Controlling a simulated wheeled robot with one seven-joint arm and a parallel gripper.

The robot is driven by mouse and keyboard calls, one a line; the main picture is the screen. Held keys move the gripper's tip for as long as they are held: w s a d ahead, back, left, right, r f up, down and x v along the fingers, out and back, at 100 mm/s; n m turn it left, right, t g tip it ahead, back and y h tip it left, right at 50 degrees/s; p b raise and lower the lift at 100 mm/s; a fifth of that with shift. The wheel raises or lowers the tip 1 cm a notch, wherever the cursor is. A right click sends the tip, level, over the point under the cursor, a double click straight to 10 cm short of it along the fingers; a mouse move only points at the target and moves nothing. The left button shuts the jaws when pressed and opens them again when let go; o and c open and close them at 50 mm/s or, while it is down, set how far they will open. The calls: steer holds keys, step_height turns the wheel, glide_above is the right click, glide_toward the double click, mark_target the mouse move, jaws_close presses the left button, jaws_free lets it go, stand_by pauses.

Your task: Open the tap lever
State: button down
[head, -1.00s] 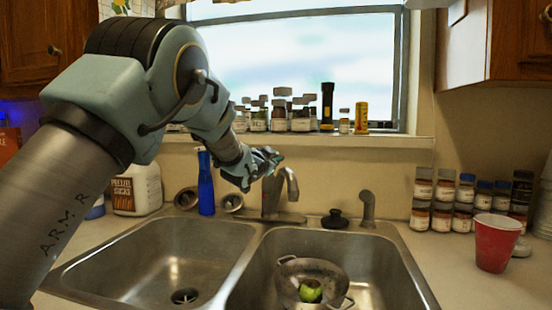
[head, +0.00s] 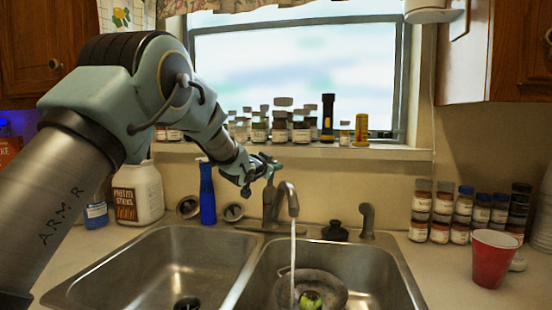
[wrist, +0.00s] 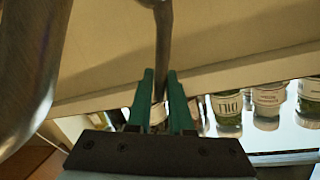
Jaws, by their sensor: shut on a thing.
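The metal tap (head: 270,208) stands behind the sink, between the two basins. Water runs from its curved spout (head: 290,197) in a thin stream into the right basin. My gripper (head: 272,165) is at the top of the tap, above and left of the spout. In the wrist view the green fingers of my gripper (wrist: 160,80) are closed around the end of the tap lever (wrist: 163,38), a thin metal rod. In the head view the lever is mostly hidden by my gripper. The spout is large and blurred at the left of the wrist view (wrist: 28,60).
A pan (head: 327,288) with a green item (head: 310,300) sits in the right basin. A blue bottle (head: 207,195) stands left of the tap. Several jars (head: 280,128) line the windowsill behind my gripper. A red cup (head: 493,258) stands on the right counter.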

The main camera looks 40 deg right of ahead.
steer(key=shift+w+d+r+n+g+y+p, duration=0.2)
steer(key=shift+w+r+n+g+y+p, duration=0.35)
steer(key=shift+p, duration=1.6)
steer(key=shift+w+f, duration=0.2)
steer(key=shift+f, duration=0.15)
steer(key=c, duration=0.8)
jaws_free()
steer(key=shift+a, duration=0.1)
steer(key=b+v, duration=0.4)
steer(key=v, duration=0.6)
steer(key=shift+s+a, duration=0.2)
